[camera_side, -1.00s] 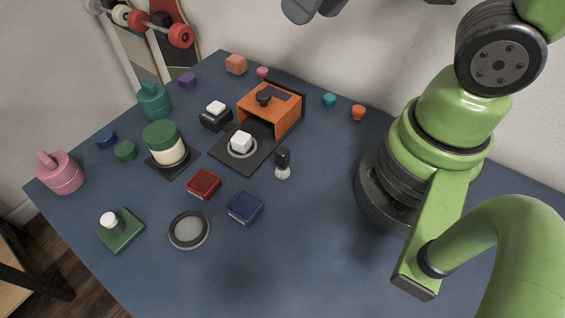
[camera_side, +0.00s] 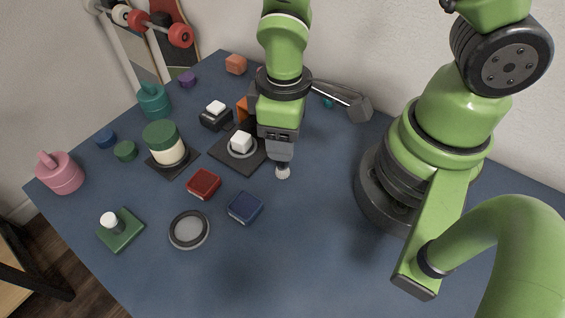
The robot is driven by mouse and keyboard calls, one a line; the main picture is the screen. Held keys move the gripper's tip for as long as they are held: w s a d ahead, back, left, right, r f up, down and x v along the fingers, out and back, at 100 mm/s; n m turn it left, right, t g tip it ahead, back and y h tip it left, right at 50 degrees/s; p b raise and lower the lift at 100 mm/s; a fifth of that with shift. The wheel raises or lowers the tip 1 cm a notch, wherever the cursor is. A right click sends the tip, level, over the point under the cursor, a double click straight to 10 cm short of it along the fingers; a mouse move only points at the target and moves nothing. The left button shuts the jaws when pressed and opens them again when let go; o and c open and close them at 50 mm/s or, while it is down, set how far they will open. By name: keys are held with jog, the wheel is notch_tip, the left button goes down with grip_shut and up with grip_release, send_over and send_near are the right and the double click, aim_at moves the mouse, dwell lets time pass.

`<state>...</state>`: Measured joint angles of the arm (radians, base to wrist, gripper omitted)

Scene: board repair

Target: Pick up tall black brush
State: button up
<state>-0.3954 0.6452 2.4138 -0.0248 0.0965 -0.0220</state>
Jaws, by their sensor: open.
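The tall black brush stands upright on the blue table, right of the dark mat. Only its pale bristle end (camera_side: 283,172) shows at the bottom; its black handle is hidden by my gripper. My gripper (camera_side: 280,158) points down directly over the brush, with its fingers around or just in front of the handle. I cannot tell whether the fingers touch it. The jaws are open.
A red block (camera_side: 204,183), a navy block (camera_side: 245,207) and a grey ring (camera_side: 189,230) lie to the front left. The table right of the navy block is clear.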

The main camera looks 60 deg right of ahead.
jog(key=shift+a+f, duration=0.1)
jog(key=shift+f, duration=2.65)
jog(key=shift+c, duration=0.3)
grip_shut()
